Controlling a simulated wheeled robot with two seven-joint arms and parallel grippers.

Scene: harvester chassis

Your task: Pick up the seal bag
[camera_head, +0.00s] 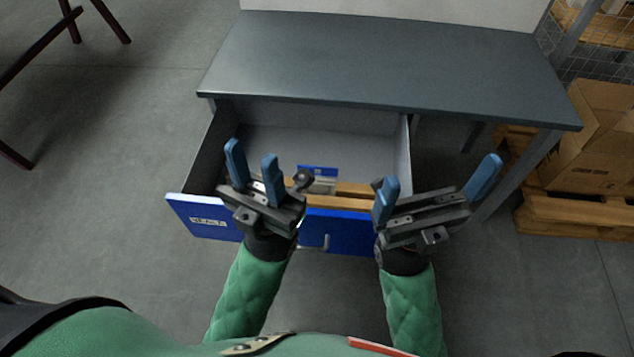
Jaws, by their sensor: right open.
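A small packet with a blue top and a pale lower part (318,174), probably the seal bag, is in the open drawer (300,143). It sits between my two grippers, and its lower part is partly hidden. My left gripper (254,168) is over the drawer's left front, its blue fingers apart with nothing between them. My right gripper (436,187) is at the drawer's right front corner, fingers wide apart and empty. A small dark round object (302,180) shows beside the packet; I cannot tell what it is.
The drawer's blue front (340,231) stands below my grippers. Wooden strips (356,190) lie inside near the front. The dark tabletop (390,62) above is bare. Cardboard boxes (598,135) on a pallet (575,212) stand at the right.

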